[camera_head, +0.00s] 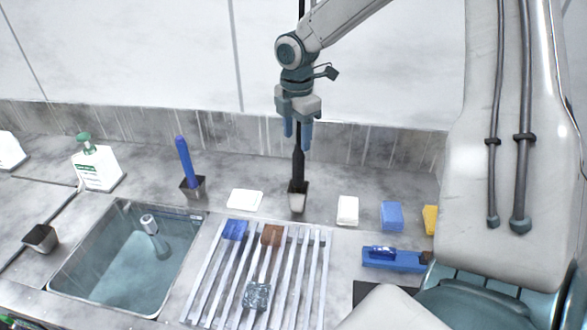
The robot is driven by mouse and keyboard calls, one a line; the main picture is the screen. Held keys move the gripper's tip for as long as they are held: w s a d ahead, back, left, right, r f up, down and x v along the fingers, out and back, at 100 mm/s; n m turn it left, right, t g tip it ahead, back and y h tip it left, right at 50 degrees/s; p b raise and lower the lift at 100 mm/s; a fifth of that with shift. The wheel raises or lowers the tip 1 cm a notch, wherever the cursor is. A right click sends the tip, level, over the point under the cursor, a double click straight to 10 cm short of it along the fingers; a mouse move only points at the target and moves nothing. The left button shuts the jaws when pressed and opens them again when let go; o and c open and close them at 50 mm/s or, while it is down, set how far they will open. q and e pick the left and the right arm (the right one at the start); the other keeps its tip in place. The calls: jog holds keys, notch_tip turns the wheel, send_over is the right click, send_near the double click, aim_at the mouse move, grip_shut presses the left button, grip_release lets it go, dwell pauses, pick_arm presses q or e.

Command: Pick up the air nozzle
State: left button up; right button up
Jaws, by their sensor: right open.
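A slim black upright piece (298,167), which looks like the air nozzle, stands with its lower end in a small grey metal cup (297,202) at the back of the counter. A black line runs up behind my wrist to the top edge. My right gripper (298,133) points down with its blue fingers parted, directly above the lower part of this black piece in the picture. The fingers hide part of it, and I cannot tell whether it lies between them or behind them. My left gripper is not in view.
A blue-handled tool (186,162) stands in another cup to the left. The sink (110,270) and slatted rack (207,282) are in front. A white block (347,211), blue block (392,216) and blue tool (390,259) lie to the right. The wall rises close behind.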

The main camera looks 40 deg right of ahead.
aim_at(298, 150)
notch_tip(298, 150, down, 3)
jog(key=shift+w+r, duration=0.1)
jog(key=shift+w, duration=0.05)
jog(key=shift+f+p, duration=0.35)
jog(key=shift+p, duration=0.05)
jog(key=f, duration=0.1)
jog(key=s+f+p, duration=0.1)
jog(key=f, duration=0.1)
jog(key=shift+f, duration=0.15)
jog(key=shift+w+f, duration=0.2)
jog(key=shift+f, duration=0.4)
jog(key=shift+s+r, duration=0.1)
jog(key=c, duration=1.1)
jog(key=shift+r, duration=0.1)
